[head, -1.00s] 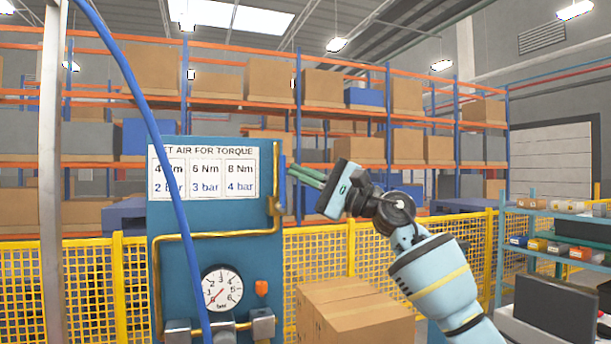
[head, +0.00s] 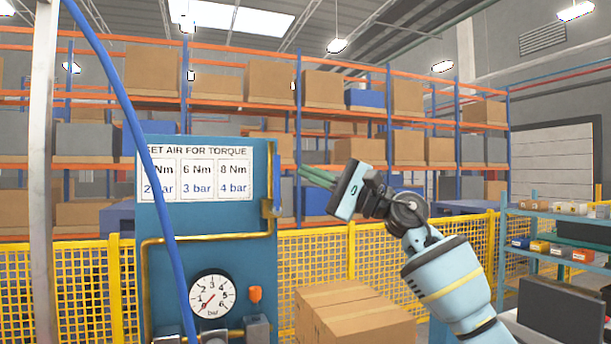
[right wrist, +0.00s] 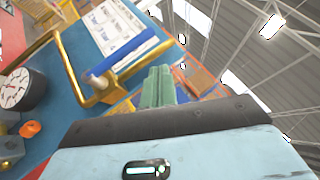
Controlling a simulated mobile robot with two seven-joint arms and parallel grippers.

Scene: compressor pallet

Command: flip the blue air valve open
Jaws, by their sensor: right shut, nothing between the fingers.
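The blue air valve lever (head: 277,178) stands upright at the right edge of the blue panel (head: 205,258), by the brass pipe (head: 215,238). In the right wrist view the blue lever (right wrist: 128,52) lies beside the fingers, above the panel face. My right gripper (head: 301,172) is shut and empty, its green fingers pointing left toward the lever. A small gap shows between the fingertips and the lever. In the right wrist view the closed fingers (right wrist: 159,72) are apart from the lever. My left gripper is not in view.
A pressure gauge (head: 212,296) and an orange knob (head: 255,294) sit low on the panel. A blue hose (head: 150,165) crosses in front. Cardboard boxes (head: 355,320) stand below my right arm. A yellow mesh fence (head: 375,247) runs behind.

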